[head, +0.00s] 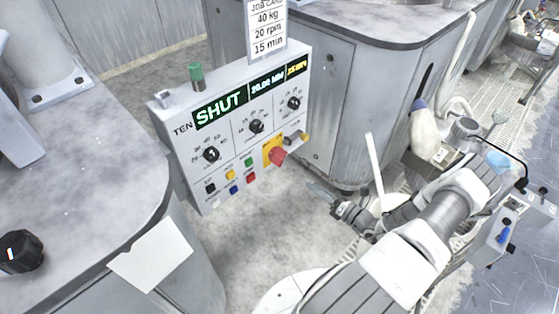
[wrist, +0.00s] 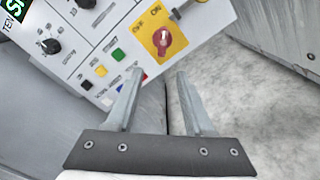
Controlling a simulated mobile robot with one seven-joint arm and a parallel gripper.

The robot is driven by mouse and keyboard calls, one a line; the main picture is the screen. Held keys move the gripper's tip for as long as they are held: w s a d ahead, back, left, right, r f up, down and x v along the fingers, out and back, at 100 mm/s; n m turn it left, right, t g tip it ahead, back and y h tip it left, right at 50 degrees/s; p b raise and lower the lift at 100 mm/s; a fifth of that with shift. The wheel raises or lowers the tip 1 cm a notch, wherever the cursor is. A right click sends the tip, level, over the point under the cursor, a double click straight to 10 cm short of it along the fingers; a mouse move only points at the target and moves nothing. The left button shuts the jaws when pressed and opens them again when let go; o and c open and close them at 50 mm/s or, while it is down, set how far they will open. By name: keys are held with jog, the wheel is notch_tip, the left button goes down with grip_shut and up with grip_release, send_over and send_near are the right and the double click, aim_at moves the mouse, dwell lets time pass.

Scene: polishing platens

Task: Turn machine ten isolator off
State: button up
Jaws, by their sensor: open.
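The machine ten control panel (head: 235,130), marked TEN with a lit SHUT display, stands left of centre in the head view. Its isolator is a red rotary knob (head: 276,154) on a yellow plate at the panel's lower right. In the wrist view the red knob (wrist: 162,40) shows a pale mark pointing roughly up, toward what looks like the ON lettering. My gripper (wrist: 160,74) is open and empty, its fingertips below the knob in that view and apart from it. In the head view my gripper (head: 345,209) is right of and below the panel.
Black dials and several small coloured buttons (head: 249,162) sit beside the isolator. A small grey and yellowish part (head: 297,138) juts out just right of it. A job card (head: 267,28) stands above the panel. Grey machine bodies (head: 350,95) flank the floor gap.

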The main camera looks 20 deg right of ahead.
aim_at(283, 162)
jog(key=b+x, duration=0.2)
jog(key=x, duration=1.5)
jog(key=shift+w+d+f, duration=0.15)
jog(key=shift+f, duration=0.05)
grip_shut()
